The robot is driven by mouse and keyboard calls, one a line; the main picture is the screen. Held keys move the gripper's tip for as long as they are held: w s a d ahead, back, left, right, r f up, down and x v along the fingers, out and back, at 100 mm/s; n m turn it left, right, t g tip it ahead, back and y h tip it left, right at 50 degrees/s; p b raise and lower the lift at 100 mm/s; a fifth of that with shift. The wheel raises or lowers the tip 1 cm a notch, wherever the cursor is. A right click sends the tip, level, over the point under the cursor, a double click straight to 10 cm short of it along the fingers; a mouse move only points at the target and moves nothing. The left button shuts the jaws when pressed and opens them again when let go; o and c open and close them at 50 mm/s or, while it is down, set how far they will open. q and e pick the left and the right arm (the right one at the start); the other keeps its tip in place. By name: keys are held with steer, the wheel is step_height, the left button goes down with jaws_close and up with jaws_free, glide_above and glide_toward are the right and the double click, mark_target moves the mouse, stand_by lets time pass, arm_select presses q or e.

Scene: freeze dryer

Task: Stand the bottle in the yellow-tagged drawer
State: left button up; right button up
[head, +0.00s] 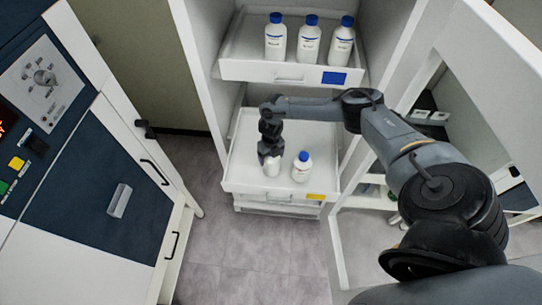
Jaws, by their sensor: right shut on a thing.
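The yellow-tagged drawer (240,186) is pulled out in the lower part of the white cabinet, with its yellow tag (315,197) on the front right. My right gripper (269,160) reaches down into this drawer and is shut on a white bottle (272,169). The gripper hides the top of that bottle. The bottle looks upright, but I cannot tell whether its base touches the drawer floor. A second white bottle (301,172) with a blue cap stands upright just right of it in the same drawer. My left gripper is not in view.
Above is a pulled-out drawer with a blue tag (334,78), holding three blue-capped bottles (309,45). An open cabinet door (440,80) stands at the right, near my right arm. A machine with a control panel (42,80) stands at the left. The grey floor (240,262) in front is clear.

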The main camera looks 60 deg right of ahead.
steer(key=shift+f, duration=0.15)
steer(key=o, duration=1.5)
steer(key=shift+c, duration=0.2)
step_height(320, 180, up, 12)
steer(key=shift+r+b, duration=0.2)
steer(key=shift+b, duration=0.25)
